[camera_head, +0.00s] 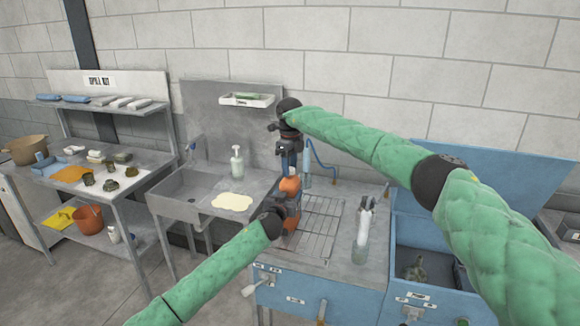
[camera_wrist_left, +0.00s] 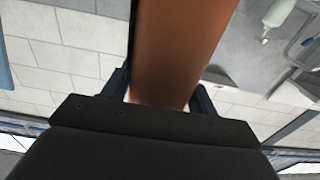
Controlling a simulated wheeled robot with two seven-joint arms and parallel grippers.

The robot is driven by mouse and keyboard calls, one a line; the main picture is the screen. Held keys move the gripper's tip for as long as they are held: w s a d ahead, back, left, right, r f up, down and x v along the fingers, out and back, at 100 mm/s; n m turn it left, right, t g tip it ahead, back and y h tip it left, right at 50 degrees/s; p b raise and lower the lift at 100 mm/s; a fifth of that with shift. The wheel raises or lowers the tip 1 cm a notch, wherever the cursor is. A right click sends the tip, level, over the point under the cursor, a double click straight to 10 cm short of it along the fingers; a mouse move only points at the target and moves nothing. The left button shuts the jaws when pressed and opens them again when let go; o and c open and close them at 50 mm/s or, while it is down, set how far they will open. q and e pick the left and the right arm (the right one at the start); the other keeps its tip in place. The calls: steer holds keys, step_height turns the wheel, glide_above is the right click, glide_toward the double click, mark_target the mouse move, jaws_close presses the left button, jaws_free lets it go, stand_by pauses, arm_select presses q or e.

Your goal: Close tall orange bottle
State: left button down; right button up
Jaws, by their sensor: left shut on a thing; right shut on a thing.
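The tall orange bottle (camera_head: 289,187) stands upright over the drain rack in the head view. My left gripper (camera_head: 289,207) comes in from the lower left and is shut around its body. In the left wrist view the orange-brown bottle body (camera_wrist_left: 178,50) fills the space between the fingers. My right gripper (camera_head: 290,168) points straight down from above and is shut at the top of the bottle. The cap is hidden by the right fingers, so I cannot tell how it sits on the neck.
A wire rack (camera_head: 318,228) lies under the bottle. A clear spray bottle (camera_head: 361,240) stands to its right, beside an open blue bin (camera_head: 432,245). A sink (camera_head: 190,192) with a pump bottle (camera_head: 237,163) is on the left. A small wall shelf (camera_head: 246,100) hangs behind.

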arm_select(q)
steer(key=shift+d, duration=0.1)
arm_select(e)
steer(key=m, duration=0.5)
steer(key=o, duration=1.1)
steer(key=shift+o, duration=0.2)
step_height(320, 180, up, 12)
arm_select(q)
steer(key=shift+c, duration=1.8)
jaws_free()
steer(key=shift+s, duration=0.1)
arm_select(e)
steer(key=shift+f, duration=0.1)
